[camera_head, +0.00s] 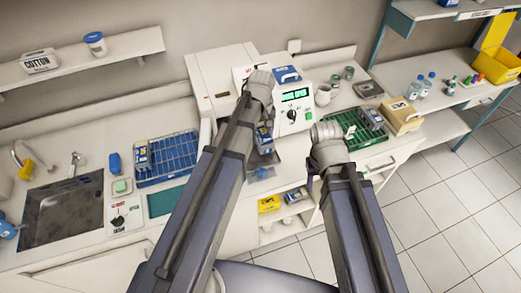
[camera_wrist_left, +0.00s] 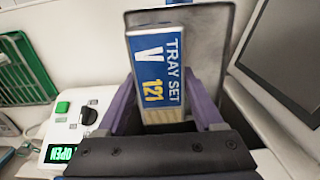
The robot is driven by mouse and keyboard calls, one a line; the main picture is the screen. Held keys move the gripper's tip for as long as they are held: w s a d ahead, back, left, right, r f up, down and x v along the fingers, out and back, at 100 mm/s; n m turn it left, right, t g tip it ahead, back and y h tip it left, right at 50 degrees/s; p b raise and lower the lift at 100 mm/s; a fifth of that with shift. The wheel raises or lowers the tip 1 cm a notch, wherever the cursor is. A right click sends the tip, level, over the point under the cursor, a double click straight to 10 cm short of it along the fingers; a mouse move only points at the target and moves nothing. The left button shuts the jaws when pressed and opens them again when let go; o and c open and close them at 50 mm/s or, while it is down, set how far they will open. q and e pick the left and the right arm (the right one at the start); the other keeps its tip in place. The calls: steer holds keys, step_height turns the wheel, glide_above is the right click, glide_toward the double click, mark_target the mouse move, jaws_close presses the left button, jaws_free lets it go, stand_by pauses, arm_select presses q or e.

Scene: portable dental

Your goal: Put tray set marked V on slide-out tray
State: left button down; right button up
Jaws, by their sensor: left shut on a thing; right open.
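The tray set marked V (camera_wrist_left: 160,67) is a blue and white box reading "TRAY SET V 121". It stands between the purple fingers of my left gripper (camera_wrist_left: 167,110), which is shut on it. In the head view the box (camera_head: 264,138) shows beside my left arm, in front of the white machine. A grey tray-like surface (camera_wrist_left: 213,38) lies behind the box in the wrist view; I cannot tell whether the box touches it. It seems to be the slide-out tray (camera_head: 262,163), below the box in the head view. My right gripper's fingers are hidden behind its arm.
The machine's panel (camera_head: 294,104) has a green display and a dial. A blue rack (camera_head: 168,160) with a similar box stands left. A green rack (camera_head: 362,130) and a tan box (camera_head: 402,115) stand right. Yellow and blue boxes (camera_head: 269,204) sit on a lower shelf.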

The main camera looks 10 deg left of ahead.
arm_select(q)
steer(key=shift+f+b, duration=2.5)
steer(key=shift+f, duration=0.65)
steer(key=shift+r, duration=0.15)
steer(key=shift+c, duration=1.5)
jaws_free()
